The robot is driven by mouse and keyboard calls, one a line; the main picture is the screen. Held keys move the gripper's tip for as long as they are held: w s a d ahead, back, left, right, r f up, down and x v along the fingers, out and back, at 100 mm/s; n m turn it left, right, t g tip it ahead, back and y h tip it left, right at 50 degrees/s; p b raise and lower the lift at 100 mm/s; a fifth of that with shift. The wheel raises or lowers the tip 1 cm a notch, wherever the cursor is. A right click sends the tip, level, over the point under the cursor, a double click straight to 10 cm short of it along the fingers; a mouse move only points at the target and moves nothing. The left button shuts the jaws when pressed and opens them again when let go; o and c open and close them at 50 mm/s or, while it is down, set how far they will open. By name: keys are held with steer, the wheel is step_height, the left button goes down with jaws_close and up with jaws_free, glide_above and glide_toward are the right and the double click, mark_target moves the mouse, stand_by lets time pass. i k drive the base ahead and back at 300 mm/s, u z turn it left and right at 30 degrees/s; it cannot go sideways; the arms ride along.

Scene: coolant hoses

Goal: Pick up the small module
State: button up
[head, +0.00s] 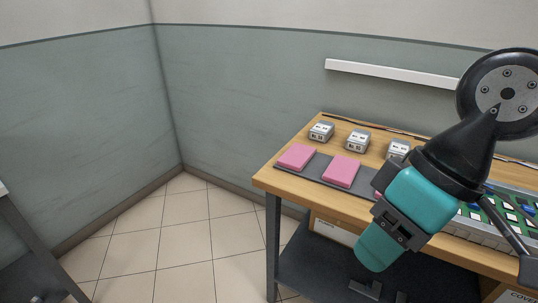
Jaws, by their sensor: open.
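Three small grey-and-white box-shaped modules stand in a row along the back of the wooden table in the head view: a left one (321,132), a middle one (357,141) and a right one (398,149). The right one is partly covered by my arm. Which of them is the small module, I cannot tell. My gripper (385,235), with teal and black parts, hangs in front of the table's right part, seen from behind. I see nothing held in it. Its fingertips are not clearly visible, and it is apart from the left and middle modules.
Two pink blocks (341,171) lie on a dark mat (316,169) in front of the modules; more pink shows beside my arm. A tray of green circuit boards (508,215) is at right. A dark lower shelf (320,265) is under the table (275,180). Floor (165,235) at left is clear.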

mark_target(321, 132)
steer(key=z, duration=0.8)
steer(key=k, duration=0.15)
steer(key=u, duration=2.15)
steer(key=i, duration=1.4)
steer(key=z, duration=0.95)
steer(key=i, duration=0.7)
steer(key=z, duration=0.7)
